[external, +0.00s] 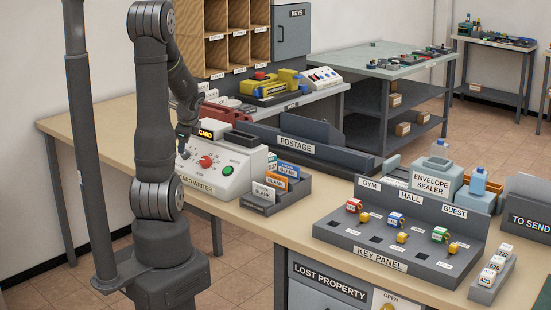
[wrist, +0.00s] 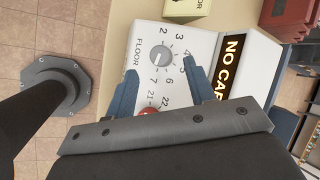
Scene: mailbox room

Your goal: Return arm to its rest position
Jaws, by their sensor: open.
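My gripper (wrist: 158,88) is open in the wrist view, with its two blue-grey fingers spread apart and nothing seen between the tips but the card writer behind. The white card writer (external: 228,185) stands on the wooden bench in the external view, and its sloped face (wrist: 195,45) with a floor dial (wrist: 160,57) lies below the gripper in the wrist view.
A tray of card blanks (external: 277,196) stands right of the card writer. The key panel (external: 400,240) is farther right on the bench. A grey postage shelf (external: 300,142) stands behind. A dark vertical post (external: 83,150) rises left of my arm. The bench's left end (external: 95,130) is clear.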

